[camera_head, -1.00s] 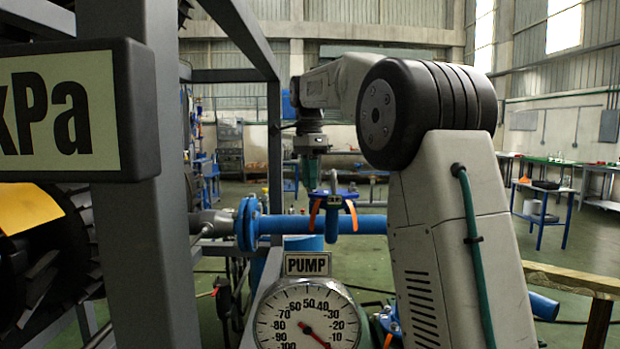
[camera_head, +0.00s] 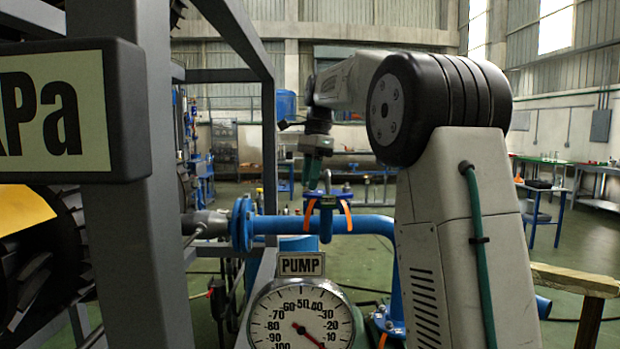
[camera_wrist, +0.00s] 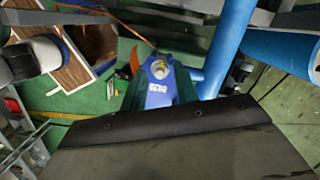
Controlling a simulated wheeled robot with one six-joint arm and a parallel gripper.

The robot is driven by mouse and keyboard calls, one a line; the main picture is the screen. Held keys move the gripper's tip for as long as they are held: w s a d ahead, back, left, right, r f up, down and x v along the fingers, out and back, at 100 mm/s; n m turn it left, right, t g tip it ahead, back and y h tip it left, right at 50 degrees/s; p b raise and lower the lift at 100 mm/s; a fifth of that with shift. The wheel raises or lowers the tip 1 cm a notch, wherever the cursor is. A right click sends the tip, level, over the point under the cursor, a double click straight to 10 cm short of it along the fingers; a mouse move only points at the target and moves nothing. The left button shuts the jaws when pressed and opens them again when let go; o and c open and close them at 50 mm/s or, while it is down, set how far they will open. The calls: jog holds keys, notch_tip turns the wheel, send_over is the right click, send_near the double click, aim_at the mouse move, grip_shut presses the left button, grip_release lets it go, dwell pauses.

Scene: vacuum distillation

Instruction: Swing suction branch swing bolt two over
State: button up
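The blue suction branch pipe (camera_head: 365,224) runs level behind the pump gauge. On it stands a short blue branch with a flanged top (camera_head: 327,200) and two orange tabs (camera_head: 347,215). A small metallic piece at the top of that branch may be a swing bolt, but which one I cannot tell. My gripper (camera_head: 313,178) points down, tilted, at the upper left of the branch top. In the wrist view a blue fitting (camera_wrist: 158,92) with a pale round end and an orange tab (camera_wrist: 134,60) lies ahead. The finger gap and any contact are unclear.
A pump dial gauge (camera_head: 303,318) stands in front of the pipe. A grey frame post (camera_head: 125,240) with a kPa sign (camera_head: 60,115) fills the left. A wooden rail (camera_head: 575,279) is at right. Green floor is open behind.

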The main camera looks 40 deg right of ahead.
notch_tip(320, 180, up, 8)
jog(key=d, duration=0.1)
jog(key=shift+s+d+f, duration=0.15)
dwell(0.6)
